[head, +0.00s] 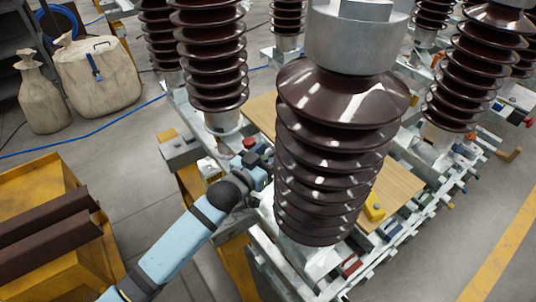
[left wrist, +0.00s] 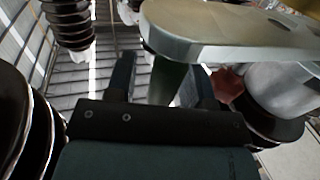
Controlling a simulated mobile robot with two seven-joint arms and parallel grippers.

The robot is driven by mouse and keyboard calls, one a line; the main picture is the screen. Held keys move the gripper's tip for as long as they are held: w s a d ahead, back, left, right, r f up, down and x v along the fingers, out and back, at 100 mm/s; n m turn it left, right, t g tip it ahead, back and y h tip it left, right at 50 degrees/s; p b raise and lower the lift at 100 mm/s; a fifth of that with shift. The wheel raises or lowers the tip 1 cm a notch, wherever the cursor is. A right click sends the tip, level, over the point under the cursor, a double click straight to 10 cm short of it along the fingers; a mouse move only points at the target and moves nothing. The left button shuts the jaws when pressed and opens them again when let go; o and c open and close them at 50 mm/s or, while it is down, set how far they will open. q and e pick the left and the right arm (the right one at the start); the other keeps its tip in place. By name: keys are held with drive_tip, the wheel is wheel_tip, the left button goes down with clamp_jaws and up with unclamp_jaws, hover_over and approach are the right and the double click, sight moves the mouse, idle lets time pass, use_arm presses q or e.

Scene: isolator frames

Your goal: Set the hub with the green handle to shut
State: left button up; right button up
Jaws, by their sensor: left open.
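My left arm reaches in from the lower left in the head view, and my left gripper (head: 261,164) is beside the large brown insulator, which partly hides it. In the left wrist view the two dark fingers of my left gripper (left wrist: 164,72) are open and apart. A dark green bar (left wrist: 168,84), which looks like the green handle, shows between the fingers, under a grey metal plate (left wrist: 225,30). I cannot tell whether either finger touches it. The hub itself is not clearly seen, and the handle's setting cannot be read. My right gripper is not in view.
A large brown ribbed insulator (head: 335,140) stands close to the gripper. A red knob (head: 249,143) is just beyond it. A yellow crate (head: 40,190) with brown beams and beige sacks (head: 95,75) stand at left.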

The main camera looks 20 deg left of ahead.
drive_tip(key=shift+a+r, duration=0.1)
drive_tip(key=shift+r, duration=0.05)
use_arm(q)
drive_tip(key=c, duration=0.7)
clamp_jaws()
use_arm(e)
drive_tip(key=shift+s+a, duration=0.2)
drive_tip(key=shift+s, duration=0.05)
